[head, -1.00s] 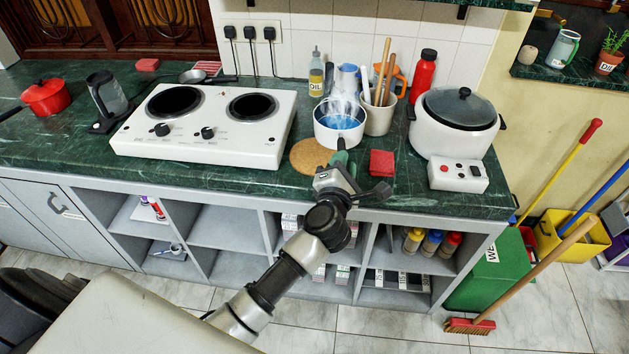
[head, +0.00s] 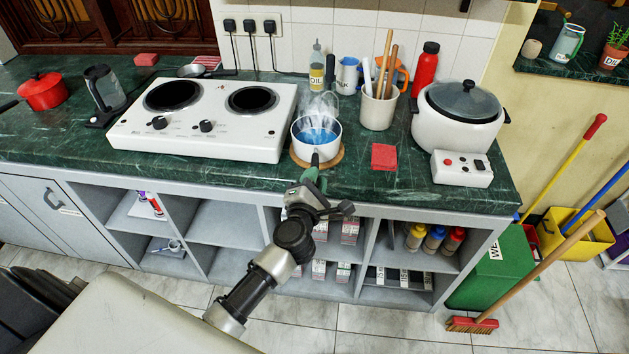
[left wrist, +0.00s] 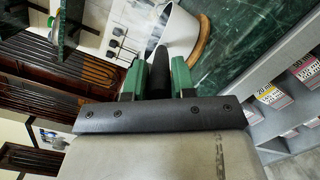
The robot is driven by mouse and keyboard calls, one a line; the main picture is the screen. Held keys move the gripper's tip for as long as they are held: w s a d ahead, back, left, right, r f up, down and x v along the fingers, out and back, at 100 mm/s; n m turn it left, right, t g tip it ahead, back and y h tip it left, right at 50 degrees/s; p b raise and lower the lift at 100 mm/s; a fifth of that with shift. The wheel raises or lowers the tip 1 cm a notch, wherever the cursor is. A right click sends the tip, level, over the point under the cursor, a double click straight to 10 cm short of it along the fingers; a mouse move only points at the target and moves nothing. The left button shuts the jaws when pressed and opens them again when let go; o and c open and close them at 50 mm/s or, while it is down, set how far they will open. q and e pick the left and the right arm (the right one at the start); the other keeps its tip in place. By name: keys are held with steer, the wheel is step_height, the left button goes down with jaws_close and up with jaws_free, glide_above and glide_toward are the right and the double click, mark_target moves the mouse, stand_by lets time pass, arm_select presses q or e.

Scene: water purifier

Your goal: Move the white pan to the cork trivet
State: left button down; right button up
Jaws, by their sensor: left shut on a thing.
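The white pan (head: 308,145) holds steaming blue liquid and is upright over the round cork trivet (head: 338,156) on the green counter. The trivet's rim shows around the pan's lower right side; I cannot tell for sure whether the pan's base touches it. My left gripper (head: 313,176) is shut on the pan's dark handle, which points toward the counter's front edge. In the left wrist view the green fingers (left wrist: 160,75) clasp the handle, with the white pan (left wrist: 182,30) and the cork edge (left wrist: 203,38) beyond. My right gripper is not in view.
The white hotplate (head: 205,130) stands left of the pan. A red sponge (head: 384,157) lies to the right, with a white cooker (head: 450,125) beyond it. A utensil crock (head: 378,112), oil bottle (head: 317,75) and mug (head: 347,75) stand behind. Counter between sponge and trivet is clear.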

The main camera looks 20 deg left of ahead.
arm_select(q)
steer(key=c, duration=0.9)
jaws_free()
steer(key=shift+c, duration=0.2)
steer(key=shift+s, duration=0.1)
steer(key=s+d+b, duration=0.1)
steer(key=s+d, duration=0.1)
steer(key=s, duration=0.9)
steer(key=shift+s, duration=0.35)
steer(key=shift+d, duration=0.1)
